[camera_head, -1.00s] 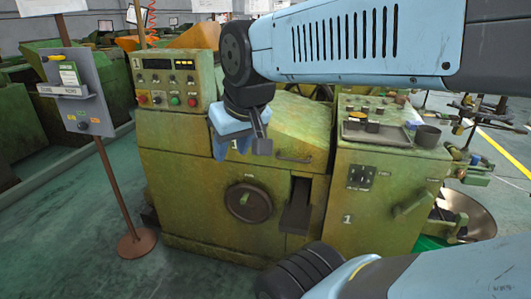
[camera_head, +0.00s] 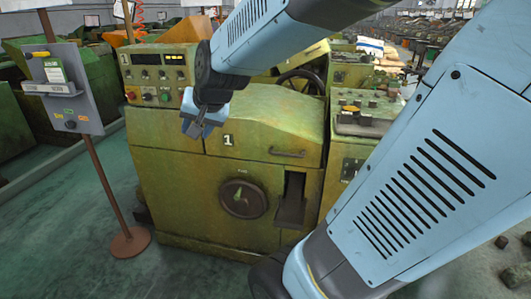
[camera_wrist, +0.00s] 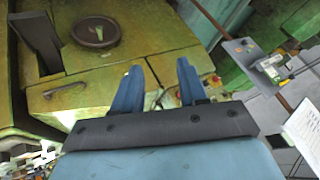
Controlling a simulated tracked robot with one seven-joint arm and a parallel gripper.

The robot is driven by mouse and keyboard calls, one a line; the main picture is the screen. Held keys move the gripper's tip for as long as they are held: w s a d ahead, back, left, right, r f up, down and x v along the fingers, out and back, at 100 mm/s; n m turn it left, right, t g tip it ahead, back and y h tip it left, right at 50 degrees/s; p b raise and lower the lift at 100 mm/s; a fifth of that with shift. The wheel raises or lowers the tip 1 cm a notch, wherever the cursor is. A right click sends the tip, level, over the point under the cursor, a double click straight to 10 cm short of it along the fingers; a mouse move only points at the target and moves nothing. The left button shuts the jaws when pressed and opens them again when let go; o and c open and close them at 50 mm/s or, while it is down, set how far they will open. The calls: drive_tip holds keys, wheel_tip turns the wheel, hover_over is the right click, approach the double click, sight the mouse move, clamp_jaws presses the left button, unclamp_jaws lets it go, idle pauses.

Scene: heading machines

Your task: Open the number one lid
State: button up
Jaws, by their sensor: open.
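The number one lid (camera_head: 262,117) is the yellow-green sloped cover on the worn machine, with a white "1" at its left and a dark bar handle (camera_head: 287,153) low on its right front. The lid looks closed. My gripper (camera_head: 196,133) is in front of the machine's upper left, left of the "1" and well left of the handle. In the wrist view the handle (camera_wrist: 64,90) lies left of my gripper (camera_wrist: 160,80), whose two blue fingers are apart with nothing between them. My gripper is apart from the handle.
The control panel (camera_head: 158,75) with buttons rises left of the lid. A round dial (camera_head: 243,198) and dark chute (camera_head: 291,200) are on the machine's front. A sign stand (camera_head: 72,88) stands left. Green floor is free between stand and machine.

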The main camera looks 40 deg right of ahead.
drive_tip(key=w+d+f+m+t+h, duration=0.1)
drive_tip(key=w+d+f+m+h, duration=0.2)
drive_tip(key=w+d+f+m, duration=0.45)
drive_tip(key=w+d+f+m+t+h, duration=0.1)
drive_tip(key=w+d+f+m+h, duration=0.35)
drive_tip(key=w+f+m, duration=0.5)
drive_tip(key=m+g+h, duration=0.4)
drive_tip(key=m+h, duration=0.6)
drive_tip(key=h, duration=0.3)
approach(285, 155)
drive_tip(key=shift+y, duration=0.25)
drive_tip(key=x, duration=1)
drive_tip(key=shift+w+d+r, duration=0.1)
drive_tip(key=shift+w+d, duration=0.1)
drive_tip(key=shift+d, duration=0.1)
drive_tip(key=shift+c, duration=0.2)
clamp_jaws()
